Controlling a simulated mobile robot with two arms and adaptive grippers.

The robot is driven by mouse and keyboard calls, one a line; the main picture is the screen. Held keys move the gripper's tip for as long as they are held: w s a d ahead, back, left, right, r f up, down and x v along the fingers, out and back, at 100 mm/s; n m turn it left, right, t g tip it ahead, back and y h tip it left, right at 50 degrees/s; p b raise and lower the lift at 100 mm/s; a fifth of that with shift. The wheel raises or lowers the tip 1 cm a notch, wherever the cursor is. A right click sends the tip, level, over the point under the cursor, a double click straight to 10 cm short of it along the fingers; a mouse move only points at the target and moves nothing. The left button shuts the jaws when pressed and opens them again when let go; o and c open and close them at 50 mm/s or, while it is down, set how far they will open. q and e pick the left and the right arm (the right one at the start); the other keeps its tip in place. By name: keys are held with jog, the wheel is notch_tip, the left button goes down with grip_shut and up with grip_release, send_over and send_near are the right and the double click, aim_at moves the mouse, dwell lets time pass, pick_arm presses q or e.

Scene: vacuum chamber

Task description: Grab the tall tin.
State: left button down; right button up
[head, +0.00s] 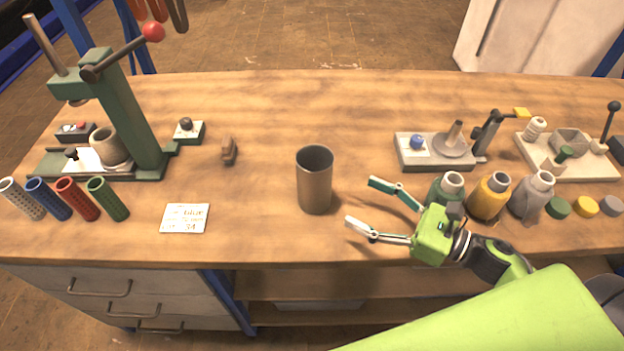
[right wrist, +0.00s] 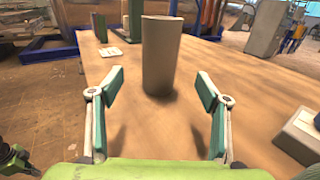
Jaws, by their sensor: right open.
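The tall tin (head: 315,186) is a grey-brown metal cylinder with an open top. It stands upright near the middle of the bench in the head view. My right gripper (head: 358,203) is open and empty to the right of the tin, its fingers pointing at it with a gap between. In the right wrist view the tin (right wrist: 160,58) stands straight ahead, beyond and between the spread fingertips (right wrist: 160,88). My left gripper is not in the head view; a small dark and green part at the lower left of the right wrist view is unclear.
The wooden bench (head: 270,120) is clear around the tin. A label card (head: 185,218) and small brown object (head: 229,151) lie left. Green, yellow and grey bottles (head: 490,196) stand close by my right gripper. A green press (head: 125,120) and coloured tubes (head: 108,199) are far left.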

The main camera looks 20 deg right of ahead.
aim_at(330, 185)
jog(key=x, duration=0.3)
jog(key=p+x, duration=0.1)
jog(key=shift+w+a+r, duration=0.2)
jog(key=shift+a+r, duration=0.05)
jog(key=shift+r, duration=0.05)
jog(key=shift+x, duration=1)
jog(key=shift+w+a+f+p, duration=0.15)
jog(key=shift+w+a+p, duration=0.1)
jog(key=shift+p, duration=0.1)
jog(key=shift+w+a, duration=0.15)
jog(key=shift+w, duration=0.05)
jog(key=x, duration=0.1)
jog(key=p+x, duration=0.2)
jog(key=x, duration=0.1)
jog(key=shift+w+r, duration=0.15)
jog(key=shift+r, duration=0.15)
jog(key=shift+w+a+f+p, duration=0.1)
jog(key=shift+w+a+p, duration=0.05)
jog(key=shift+a+p, duration=0.15)
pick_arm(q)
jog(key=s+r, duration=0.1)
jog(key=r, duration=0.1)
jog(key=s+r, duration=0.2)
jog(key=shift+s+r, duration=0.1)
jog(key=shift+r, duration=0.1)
pick_arm(e)
jog(key=shift+d, duration=0.1)
jog(key=shift+c, duration=0.5)
jog(key=c, duration=1.2)
